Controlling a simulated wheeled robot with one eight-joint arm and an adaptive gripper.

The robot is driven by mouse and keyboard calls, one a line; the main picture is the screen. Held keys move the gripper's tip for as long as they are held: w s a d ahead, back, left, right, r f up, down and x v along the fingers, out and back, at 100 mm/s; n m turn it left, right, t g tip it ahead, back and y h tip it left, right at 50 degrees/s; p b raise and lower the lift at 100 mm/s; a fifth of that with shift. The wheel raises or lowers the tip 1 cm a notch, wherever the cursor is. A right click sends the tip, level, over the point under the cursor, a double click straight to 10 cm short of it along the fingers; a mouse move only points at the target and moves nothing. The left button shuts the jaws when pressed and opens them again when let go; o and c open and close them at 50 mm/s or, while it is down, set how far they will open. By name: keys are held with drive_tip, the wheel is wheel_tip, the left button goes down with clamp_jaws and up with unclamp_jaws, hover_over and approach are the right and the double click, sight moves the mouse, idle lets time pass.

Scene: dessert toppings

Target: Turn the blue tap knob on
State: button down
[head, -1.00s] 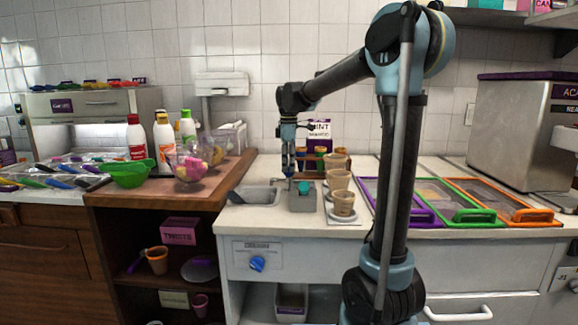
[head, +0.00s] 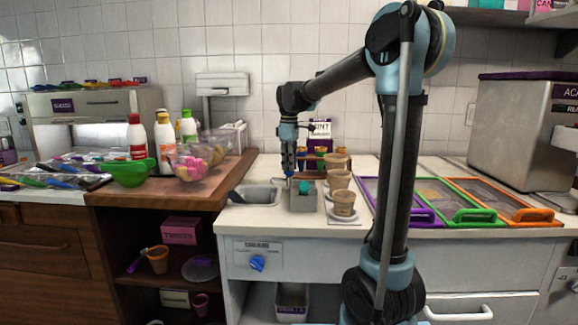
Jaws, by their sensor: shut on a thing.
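A blue knob (head: 257,263) sits on the white front panel of the counter, below the small sunken basin (head: 257,195). My gripper (head: 289,174) points down over the counter, right of the basin and well above and behind the knob, apart from it. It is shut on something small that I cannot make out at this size. A small teal piece (head: 305,187) shows just right of the fingertips, above a grey box (head: 304,201). I cannot tell whether it touches the fingers.
Brown cups (head: 344,203) stand in a row right of the grey box. Lidded bins with purple, green and orange (head: 503,204) frames lie farther right. A green bowl (head: 127,174) and bottles (head: 165,140) stand left. The space before the knob looks clear.

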drive_tip(key=m, duration=0.7)
drive_tip(key=shift+w, duration=0.15)
drive_tip(key=m, duration=0.4)
drive_tip(key=shift+m, duration=1.8)
drive_tip(key=c, duration=1.7)
unclamp_jaws()
drive_tip(key=shift+o, duration=0.2)
wheel_tip(320, 180, up, 12)
